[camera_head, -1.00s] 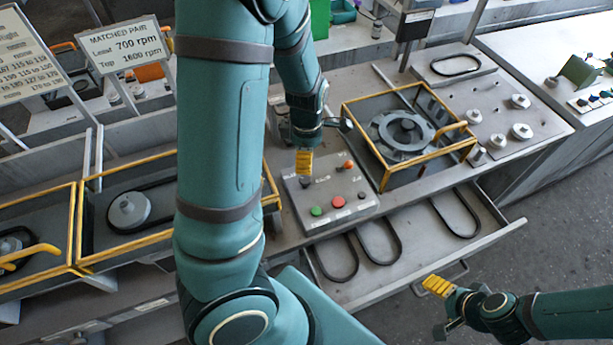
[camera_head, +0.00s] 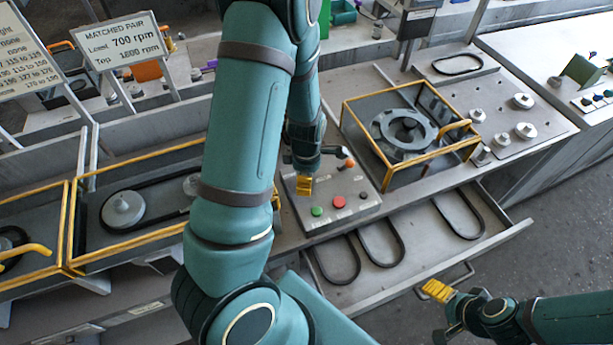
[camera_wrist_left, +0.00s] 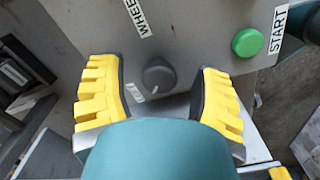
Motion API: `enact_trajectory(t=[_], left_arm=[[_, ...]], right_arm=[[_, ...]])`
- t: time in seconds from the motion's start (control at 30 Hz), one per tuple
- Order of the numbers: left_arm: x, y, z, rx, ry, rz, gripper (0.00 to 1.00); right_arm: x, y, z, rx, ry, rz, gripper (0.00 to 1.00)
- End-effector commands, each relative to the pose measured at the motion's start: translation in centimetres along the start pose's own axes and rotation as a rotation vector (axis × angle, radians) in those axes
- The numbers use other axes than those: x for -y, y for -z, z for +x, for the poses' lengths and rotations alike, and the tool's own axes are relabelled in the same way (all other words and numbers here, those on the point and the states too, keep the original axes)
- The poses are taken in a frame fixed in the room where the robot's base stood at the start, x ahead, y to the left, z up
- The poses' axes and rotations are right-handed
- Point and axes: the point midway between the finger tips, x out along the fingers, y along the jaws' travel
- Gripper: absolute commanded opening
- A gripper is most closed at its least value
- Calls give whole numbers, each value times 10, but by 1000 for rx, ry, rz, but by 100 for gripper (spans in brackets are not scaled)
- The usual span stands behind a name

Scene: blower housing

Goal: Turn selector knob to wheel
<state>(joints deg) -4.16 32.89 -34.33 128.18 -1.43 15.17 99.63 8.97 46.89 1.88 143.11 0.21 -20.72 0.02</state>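The dark round selector knob (camera_wrist_left: 158,75) sits on the grey control panel (camera_head: 350,217). In the left wrist view its pale pointer mark faces the lower side, near a small label (camera_wrist_left: 135,92) that I cannot read fully. The "WHEEL" label (camera_wrist_left: 136,14) lies above and left of the knob. My left gripper (camera_wrist_left: 163,98) is open, one yellow finger on each side of the knob, with visible gaps. In the head view my left gripper (camera_head: 303,186) is over the panel and hides the knob. My right gripper (camera_head: 437,291) is low at the right, away from the panel.
The panel also has a green START button (camera_wrist_left: 247,42), a red button (camera_head: 339,202) and an orange button (camera_head: 346,163). A yellow-framed blower housing (camera_head: 408,132) stands right of it. An open drawer (camera_head: 400,268) with several belts lies in front.

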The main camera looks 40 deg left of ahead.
Motion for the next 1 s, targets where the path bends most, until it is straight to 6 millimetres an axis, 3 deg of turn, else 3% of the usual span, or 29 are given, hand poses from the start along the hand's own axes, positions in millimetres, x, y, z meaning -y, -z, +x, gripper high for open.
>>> enact_trajectory(t=[0.03,0.17,0.63,1.0], left_arm=[[0,0,0,0,0,0,46],[0,0,0,0,0,0,0],[1,0,0,0,1,39,0],[2,0,0,0,2,289,0]], right_arm=[[0,0,0,0,0,0,76],[0,0,0,0,0,0,76],[0,0,0,0,0,0,76],[1,0,-2,0,0,0,76]])
